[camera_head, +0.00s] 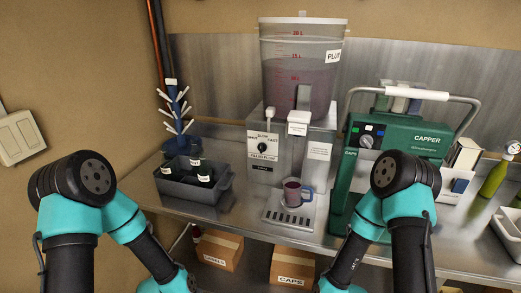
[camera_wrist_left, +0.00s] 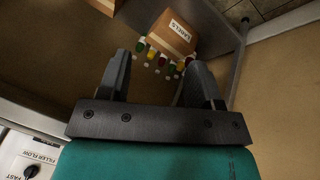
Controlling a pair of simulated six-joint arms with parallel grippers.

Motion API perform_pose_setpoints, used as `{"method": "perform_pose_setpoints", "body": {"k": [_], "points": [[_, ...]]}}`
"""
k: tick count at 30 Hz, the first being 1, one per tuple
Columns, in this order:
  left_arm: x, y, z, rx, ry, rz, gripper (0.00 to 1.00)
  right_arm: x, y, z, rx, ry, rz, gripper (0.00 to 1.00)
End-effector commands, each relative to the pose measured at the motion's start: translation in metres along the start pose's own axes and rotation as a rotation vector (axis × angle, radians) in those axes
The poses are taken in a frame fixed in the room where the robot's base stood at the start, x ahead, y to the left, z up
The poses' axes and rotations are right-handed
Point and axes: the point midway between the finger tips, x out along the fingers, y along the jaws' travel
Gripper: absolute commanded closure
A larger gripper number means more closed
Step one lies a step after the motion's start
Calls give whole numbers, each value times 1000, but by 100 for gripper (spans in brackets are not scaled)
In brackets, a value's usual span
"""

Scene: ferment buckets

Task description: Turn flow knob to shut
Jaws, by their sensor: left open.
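The flow knob (camera_head: 262,147) is a small black dial on a white plate on the front of the grey filler (camera_head: 285,145). Part of the knob also shows at the lower left corner of the left wrist view (camera_wrist_left: 31,171). My left gripper (camera_wrist_left: 160,62) is open and empty in the left wrist view, its fingers pointing away from the knob. In the head view only my arms' upper links show, and both grippers are hidden.
A clear tank (camera_head: 300,60) stands on the filler. A mug (camera_head: 292,192) sits on the drip tray (camera_head: 289,213) below the spout. A dark crate of bottles (camera_head: 190,193) is left, a green capper (camera_head: 400,135) right. Boxes (camera_head: 219,250) lie below the bench.

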Motion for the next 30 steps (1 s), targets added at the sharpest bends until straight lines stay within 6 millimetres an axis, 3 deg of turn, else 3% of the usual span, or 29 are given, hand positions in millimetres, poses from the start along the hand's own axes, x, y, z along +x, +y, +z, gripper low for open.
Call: {"method": "perform_pose_setpoints", "body": {"k": [1,6,12,15,18,21,30], "points": [[-2,19,-33,56,89,7,41,0,0,0,0,0,0,100],[-25,90,-136,222,399,30,41,0,0,0,0,0,0,100],[-82,190,-230,371,754,67,41,0,0,0,0,0,0,100],[-119,239,-263,420,916,86,41,0,0,0,0,0,0,100],[-149,274,-282,449,1033,99,41,0,0,0,0,0,0,100],[-165,291,-291,461,1094,104,41,0,0,0,0,0,0,100],[-169,294,-293,462,1108,104,41,0,0,0,0,0,0,100]]}}
